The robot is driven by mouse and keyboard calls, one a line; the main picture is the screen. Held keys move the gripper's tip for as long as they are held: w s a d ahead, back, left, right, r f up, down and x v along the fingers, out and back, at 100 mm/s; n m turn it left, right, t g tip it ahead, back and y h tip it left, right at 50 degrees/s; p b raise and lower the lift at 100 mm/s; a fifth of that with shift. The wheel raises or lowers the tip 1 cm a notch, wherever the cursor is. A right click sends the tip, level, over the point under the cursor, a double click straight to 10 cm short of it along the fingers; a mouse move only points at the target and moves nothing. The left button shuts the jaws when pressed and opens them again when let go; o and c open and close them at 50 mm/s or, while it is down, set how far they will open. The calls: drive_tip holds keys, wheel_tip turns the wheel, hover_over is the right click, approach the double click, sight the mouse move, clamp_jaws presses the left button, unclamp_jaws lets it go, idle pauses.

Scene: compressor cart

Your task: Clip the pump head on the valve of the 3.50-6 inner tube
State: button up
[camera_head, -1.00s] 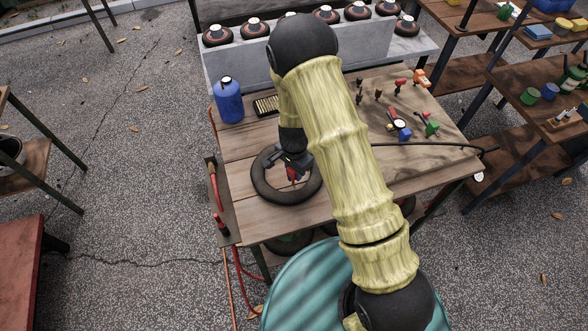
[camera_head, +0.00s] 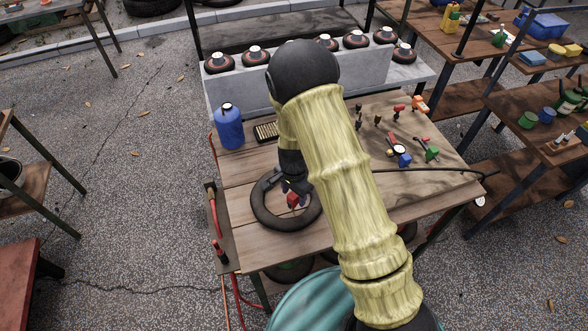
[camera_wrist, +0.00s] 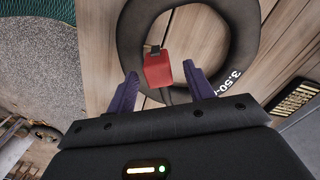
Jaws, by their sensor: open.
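The inner tube marked "3.50-" is a black ring (camera_head: 262,212) lying flat on the wooden table; it also shows in the wrist view (camera_wrist: 133,30). The red pump head (camera_wrist: 158,72), with a black lever at its far end, stands at the inner edge of the ring; in the head view it is a small red block (camera_head: 293,200). A dark hose runs from it towards my wrist. My gripper (camera_wrist: 165,88) is open, its two purple fingers on either side of the pump head with gaps to both. The valve is hidden, so I cannot tell whether the head is on it.
A blue bottle (camera_head: 229,127) and a dark slotted tray (camera_head: 266,132) stand behind the ring. Small tools, including a gauge (camera_head: 401,158), lie on the right of the table. A red hose hangs at the left edge. My arm covers the table's middle.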

sight(294, 194)
wheel_tip(294, 194, up, 15)
drive_tip(key=b, duration=0.1)
idle(0.3)
idle(0.9)
drive_tip(key=s+d+r+n+t, duration=0.1)
drive_tip(key=s+d+r+n, duration=0.2)
drive_tip(key=s+d, duration=0.3)
drive_tip(key=s+d+r+n+t, duration=0.1)
drive_tip(key=s+d+r+n, duration=0.2)
drive_tip(key=s+d+n, duration=0.2)
drive_tip(key=s+d, duration=0.1)
drive_tip(key=d, duration=0.1)
drive_tip(key=shift+s+d+n+t, duration=0.3)
drive_tip(key=shift+s+d+n, duration=0.05)
drive_tip(key=shift+n, duration=0.05)
